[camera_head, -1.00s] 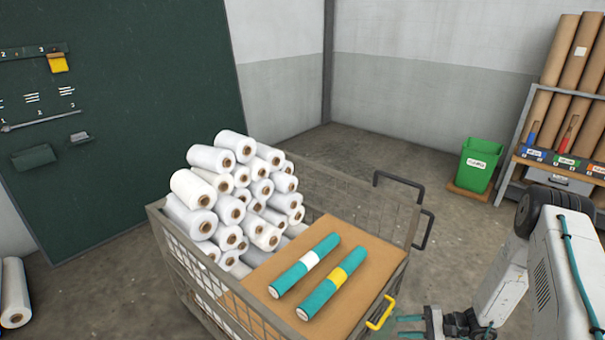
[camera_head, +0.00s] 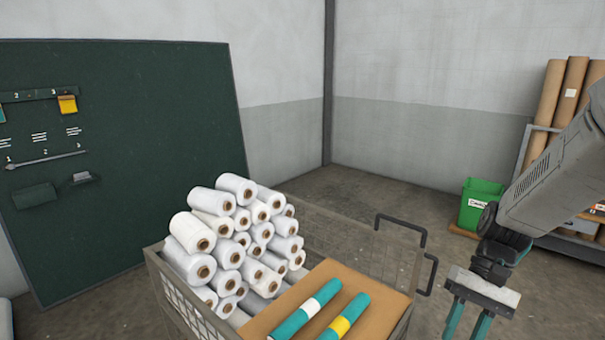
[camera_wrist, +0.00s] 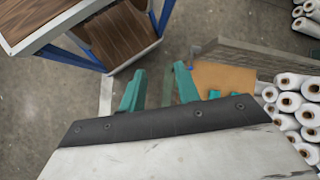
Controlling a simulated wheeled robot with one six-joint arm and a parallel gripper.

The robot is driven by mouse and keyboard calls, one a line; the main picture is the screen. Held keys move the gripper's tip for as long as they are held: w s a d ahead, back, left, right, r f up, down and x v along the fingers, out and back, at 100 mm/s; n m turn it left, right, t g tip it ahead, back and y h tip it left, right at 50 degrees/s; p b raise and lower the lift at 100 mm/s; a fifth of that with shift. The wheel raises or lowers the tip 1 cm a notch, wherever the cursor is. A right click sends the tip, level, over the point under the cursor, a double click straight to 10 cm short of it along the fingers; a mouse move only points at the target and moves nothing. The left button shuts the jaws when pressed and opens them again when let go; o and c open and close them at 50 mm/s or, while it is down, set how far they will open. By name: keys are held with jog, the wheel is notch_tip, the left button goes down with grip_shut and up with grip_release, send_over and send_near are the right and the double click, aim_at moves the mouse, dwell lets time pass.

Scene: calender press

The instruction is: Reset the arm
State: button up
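My gripper (camera_head: 469,322) hangs at the lower right of the head view, to the right of the wire cart, with its teal fingers pointing down. The wrist view shows the two teal fingers (camera_wrist: 155,92) apart with nothing between them, and bare floor below. My arm reaches in from the right edge of the head view. The fingertips are cut off at the bottom of the head view.
The wire cart (camera_head: 402,290) holds a pile of white rolls (camera_head: 228,250) and two teal rolls (camera_head: 322,315) on cardboard. A green bin (camera_head: 482,200) and a rack of brown tubes (camera_head: 552,100) stand behind. A wood-topped table (camera_wrist: 40,20) shows in the wrist view.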

jog(key=s+a+r+n+t+h, duration=0.2)
jog(key=s+r+t+h, duration=0.3)
jog(key=s+r, duration=0.8)
jog(key=shift+r+n+t, duration=0.5)
jog(key=shift+n+t, duration=0.2)
jog(key=shift+n, duration=0.2)
jog(key=shift+a, duration=0.1)
